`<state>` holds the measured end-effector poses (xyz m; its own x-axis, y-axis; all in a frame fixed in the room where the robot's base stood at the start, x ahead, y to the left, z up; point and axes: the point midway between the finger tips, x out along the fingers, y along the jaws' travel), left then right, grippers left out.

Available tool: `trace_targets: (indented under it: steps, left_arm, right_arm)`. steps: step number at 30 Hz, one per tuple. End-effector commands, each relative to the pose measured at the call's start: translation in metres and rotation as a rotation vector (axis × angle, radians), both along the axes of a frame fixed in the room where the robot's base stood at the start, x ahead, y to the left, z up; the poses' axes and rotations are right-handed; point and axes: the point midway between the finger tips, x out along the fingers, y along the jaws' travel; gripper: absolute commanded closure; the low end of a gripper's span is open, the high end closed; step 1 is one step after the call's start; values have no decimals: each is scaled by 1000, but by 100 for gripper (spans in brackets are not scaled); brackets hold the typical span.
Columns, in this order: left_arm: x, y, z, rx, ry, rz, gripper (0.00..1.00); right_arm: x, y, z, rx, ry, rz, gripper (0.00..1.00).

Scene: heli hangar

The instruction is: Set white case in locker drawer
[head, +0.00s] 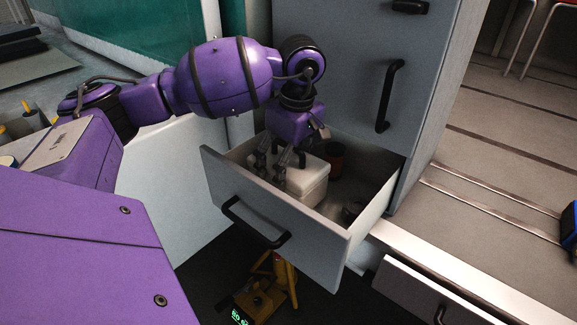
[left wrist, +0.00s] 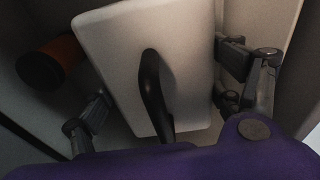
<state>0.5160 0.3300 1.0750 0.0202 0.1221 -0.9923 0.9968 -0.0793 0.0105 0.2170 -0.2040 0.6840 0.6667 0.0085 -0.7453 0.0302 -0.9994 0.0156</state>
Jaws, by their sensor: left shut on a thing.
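The white case (head: 309,181) is inside the open locker drawer (head: 265,232), near the drawer's middle. My left gripper (head: 275,165) reaches down into the drawer from above and is shut on the case. In the left wrist view the case (left wrist: 120,60) shows its pale top with a black handle (left wrist: 152,90). The gripper's dark fingers (left wrist: 165,100) lie at either side of the case. Whether the case's underside touches the drawer floor is hidden. My right gripper is not in view.
An orange-brown can (head: 335,158) stands at the drawer's back, and a dark round object (head: 352,210) lies at its right. The grey locker (head: 335,75) rises behind. A yellow device (head: 262,298) is on the floor below the drawer. Another drawer (head: 415,298) is at lower right.

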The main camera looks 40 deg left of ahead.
Motion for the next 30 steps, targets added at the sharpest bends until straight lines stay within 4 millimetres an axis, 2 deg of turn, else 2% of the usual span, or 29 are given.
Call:
trace_targets:
  steps: [3,14,15,18,30]
  left_arm:
    - [1,0,-8,0,-5,0,62]
    - [1,0,-14,1,-3,1,62]
    - [0,0,-15,0,-1,1,14]
    - [0,0,-14,0,-2,1,1]
    - [0,0,-12,0,-3,1,0]
  right_arm:
    - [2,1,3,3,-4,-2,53]
    - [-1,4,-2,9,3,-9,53]
    - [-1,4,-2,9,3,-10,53]
    - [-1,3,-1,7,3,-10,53]
    - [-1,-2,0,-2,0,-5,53]
